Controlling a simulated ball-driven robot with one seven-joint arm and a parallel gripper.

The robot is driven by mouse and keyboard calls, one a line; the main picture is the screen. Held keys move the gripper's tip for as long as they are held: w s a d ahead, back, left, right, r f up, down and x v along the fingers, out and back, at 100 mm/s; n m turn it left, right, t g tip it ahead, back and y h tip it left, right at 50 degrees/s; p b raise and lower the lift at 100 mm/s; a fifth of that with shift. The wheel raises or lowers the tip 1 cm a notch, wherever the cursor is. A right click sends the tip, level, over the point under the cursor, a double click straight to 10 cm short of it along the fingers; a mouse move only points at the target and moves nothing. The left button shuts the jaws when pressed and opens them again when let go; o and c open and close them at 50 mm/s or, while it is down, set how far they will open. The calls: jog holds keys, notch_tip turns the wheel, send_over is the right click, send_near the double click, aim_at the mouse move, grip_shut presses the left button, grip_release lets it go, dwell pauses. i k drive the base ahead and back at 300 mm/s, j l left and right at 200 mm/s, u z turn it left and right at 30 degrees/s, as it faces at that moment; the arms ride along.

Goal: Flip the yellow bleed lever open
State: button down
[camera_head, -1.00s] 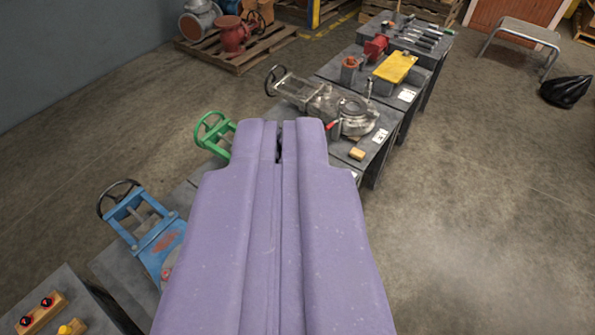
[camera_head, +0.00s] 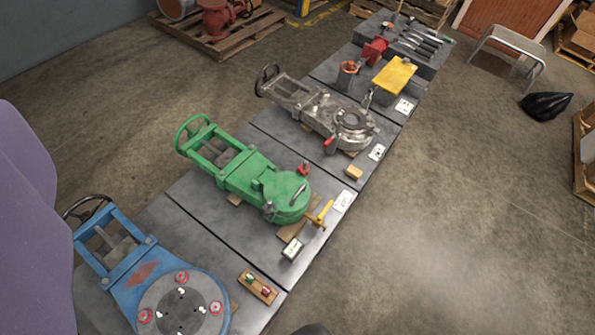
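The yellow bleed lever (camera_head: 321,214) sticks out from the near right end of the green valve (camera_head: 250,178), just beside its round body. It shows as a small yellow-orange piece slanting up to the right. The valve lies on its side on the grey bench, with its handwheel at the far left end. I cannot tell the lever's exact setting at this size. My gripper is not in view. A purple part of my own arm fills the left edge, well apart from the valve.
A blue valve (camera_head: 145,270) lies at the near left and a bare metal valve (camera_head: 325,112) beyond the green one. A small board with buttons (camera_head: 258,287) and a small box (camera_head: 292,249) sit near the bench edge.

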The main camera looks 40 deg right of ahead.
aim_at(331, 202)
jog(key=i+l, duration=0.2)
jog(key=i+l+u, duration=0.1)
jog(key=l, duration=0.35)
jog(key=i+l, duration=0.4)
jog(key=l, duration=0.25)
jog(key=i+u, duration=0.05)
